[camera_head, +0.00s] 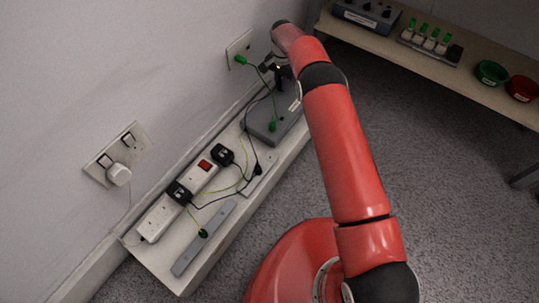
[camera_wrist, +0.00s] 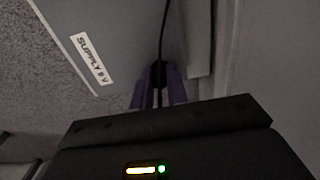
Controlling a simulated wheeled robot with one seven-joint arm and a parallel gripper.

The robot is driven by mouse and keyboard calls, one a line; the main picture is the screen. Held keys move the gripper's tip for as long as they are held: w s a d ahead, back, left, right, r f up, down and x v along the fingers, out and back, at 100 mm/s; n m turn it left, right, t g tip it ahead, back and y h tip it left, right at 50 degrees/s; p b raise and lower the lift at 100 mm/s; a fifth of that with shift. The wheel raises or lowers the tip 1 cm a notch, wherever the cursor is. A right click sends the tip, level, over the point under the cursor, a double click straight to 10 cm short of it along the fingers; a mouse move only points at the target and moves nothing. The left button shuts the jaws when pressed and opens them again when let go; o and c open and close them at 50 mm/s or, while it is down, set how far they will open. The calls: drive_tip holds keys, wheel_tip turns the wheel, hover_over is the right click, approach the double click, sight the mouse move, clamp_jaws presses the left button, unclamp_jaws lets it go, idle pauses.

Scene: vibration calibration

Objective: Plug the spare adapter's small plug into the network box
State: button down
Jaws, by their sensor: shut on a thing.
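My gripper (camera_head: 279,72) is above the back end of the grey box (camera_head: 263,124) on the low bench by the wall. In the wrist view, its purple fingers (camera_wrist: 158,92) are shut on a small black plug (camera_wrist: 158,73) with a thin black cable leading up from it. The box also shows in the wrist view (camera_wrist: 110,35), with a white label reading "SUPPLY" and a V. Whether the plug touches the box or a socket is hidden.
Green plugs sit at the wall socket (camera_head: 238,50) and on the box. A grey bar (camera_head: 190,252) lies at the bench's front. A white plug (camera_head: 119,174) is in the left wall socket. A shelf (camera_head: 488,91) at upper right holds bowls. The floor is clear.

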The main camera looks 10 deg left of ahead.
drive_tip(key=shift+f, duration=0.2)
idle(0.6)
drive_tip(key=c, duration=1.3)
unclamp_jaws()
drive_tip(key=shift+r, duration=0.15)
drive_tip(key=shift+r+p, duration=1.15)
drive_tip(key=shift+r, duration=1.25)
drive_tip(key=shift+r, duration=0.1)
